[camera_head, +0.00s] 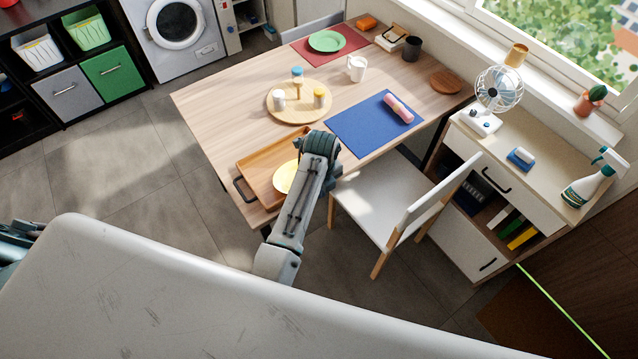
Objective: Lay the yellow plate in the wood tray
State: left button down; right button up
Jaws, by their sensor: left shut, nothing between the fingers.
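The yellow plate (285,178) shows in the wood tray (262,167), at the near left corner of the table. My arm link covers the plate's right side, so I cannot tell if it lies fully flat. The tray is brown with a dark handle. My right arm reaches up the middle, over the tray's right part; its gripper is hidden behind its own links. My left gripper (28,228) is at the left edge of the view, partly cut off, shut and empty, far from the tray.
The wooden table (220,99) holds a round board (274,112) with shakers, a blue mat (352,130) with a pink roll, a white mug (357,68) and a green plate (326,41) on a red mat. A white chair (375,205) stands close right of my right arm.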

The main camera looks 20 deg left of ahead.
pick_arm(q)
jog(key=w+a+f, duration=0.2)
jog(key=a+f, duration=0.1)
jog(key=f, duration=0.3)
jog(key=shift+w, duration=0.25)
jog(key=shift+a, duration=0.1)
